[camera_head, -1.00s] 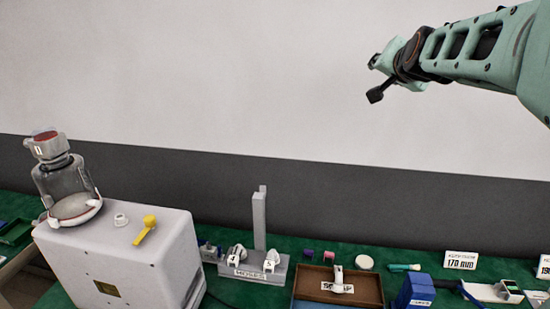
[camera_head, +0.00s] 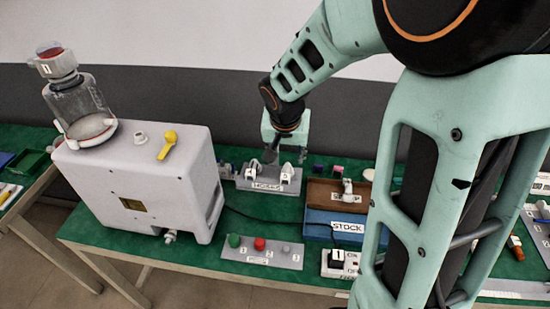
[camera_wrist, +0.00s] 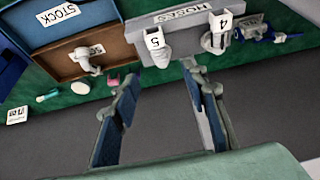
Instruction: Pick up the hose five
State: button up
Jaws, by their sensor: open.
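The hose five (camera_head: 287,172) is a pale, curled piece with a "5" tag, seated at the right end of the grey hose stand (camera_head: 262,187). In the wrist view hose five (camera_wrist: 160,55) is at the upper middle, with hose four (camera_wrist: 215,42) to its right on the same stand (camera_wrist: 185,18). My gripper (camera_head: 271,153) is above and behind the stand, pointing down. In the wrist view my gripper (camera_wrist: 158,80) is open and empty; hose five is beyond the fingertips, apart from them, roughly in line with the gap. My arm hides much of the right side in the head view.
A brown tray (camera_head: 317,198) holding a pale piece and a blue STOCK bin (camera_head: 320,224) are right of the stand. A white pump box (camera_head: 150,180) with a glass canister (camera_head: 85,105) stands left. A panel with coloured buttons (camera_head: 262,252) lies in front.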

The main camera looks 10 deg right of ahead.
aim_at(287, 167)
jog(key=x, duration=0.4)
jog(key=shift+d+f+b, duration=0.1)
jog(key=shift+f+b, duration=0.2)
jog(key=shift+f, duration=0.1)
jog(key=shift+x, duration=2.85)
jog(key=shift+w, duration=0.1)
grip_shut()
